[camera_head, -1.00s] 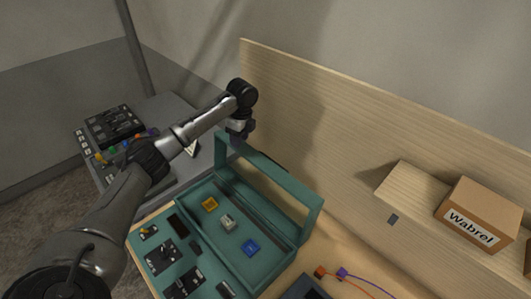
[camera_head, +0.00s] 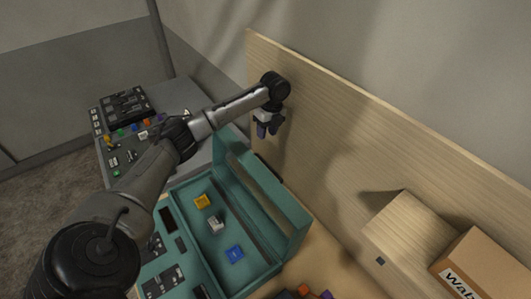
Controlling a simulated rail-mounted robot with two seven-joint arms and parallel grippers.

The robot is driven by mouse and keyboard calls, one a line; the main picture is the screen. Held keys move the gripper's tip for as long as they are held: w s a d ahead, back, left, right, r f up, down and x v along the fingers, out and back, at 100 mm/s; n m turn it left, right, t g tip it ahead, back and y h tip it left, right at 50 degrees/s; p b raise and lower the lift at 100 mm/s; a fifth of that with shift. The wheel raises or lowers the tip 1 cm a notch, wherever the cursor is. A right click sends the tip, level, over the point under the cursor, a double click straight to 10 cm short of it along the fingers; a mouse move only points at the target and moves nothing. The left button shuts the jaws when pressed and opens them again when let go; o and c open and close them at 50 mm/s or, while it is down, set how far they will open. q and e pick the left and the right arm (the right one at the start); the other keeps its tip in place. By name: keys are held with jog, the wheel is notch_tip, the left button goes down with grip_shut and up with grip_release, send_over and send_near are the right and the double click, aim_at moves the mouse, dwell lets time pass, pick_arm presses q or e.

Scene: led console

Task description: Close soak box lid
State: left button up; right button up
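The teal soak box (camera_head: 258,277) stands open in the lower middle of the head view. Its teal lid (camera_head: 268,190) stands raised along the box's far long side, facing the wall panel. A yellow block (camera_head: 202,201), a pale grey block (camera_head: 215,224) and a blue block (camera_head: 235,253) lie inside the box. My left gripper (camera_head: 268,131) points down beyond the lid's upper left end, near the wooden panel. Its two fingers look apart with nothing between them. I cannot tell whether it touches the lid. My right gripper is out of view.
A wooden back panel (camera_head: 345,130) rises close behind the lid. A console with coloured knobs (camera_head: 125,105) is at the upper left. My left arm crosses above the box's left side.

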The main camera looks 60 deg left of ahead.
aim_at(262, 158)
pick_arm(q)
jog(key=f, duration=0.3)
jog(key=s+f+p, duration=0.1)
jog(key=f, duration=0.5)
jog(key=shift+s+d+f+p, duration=0.15)
jog(key=shift+s+f+p, duration=0.1)
jog(key=shift+s+p, duration=0.15)
jog(key=shift+s+f, duration=0.1)
jog(key=shift+f, duration=0.6)
jog(key=shift+c, duration=0.2)
grip_shut()
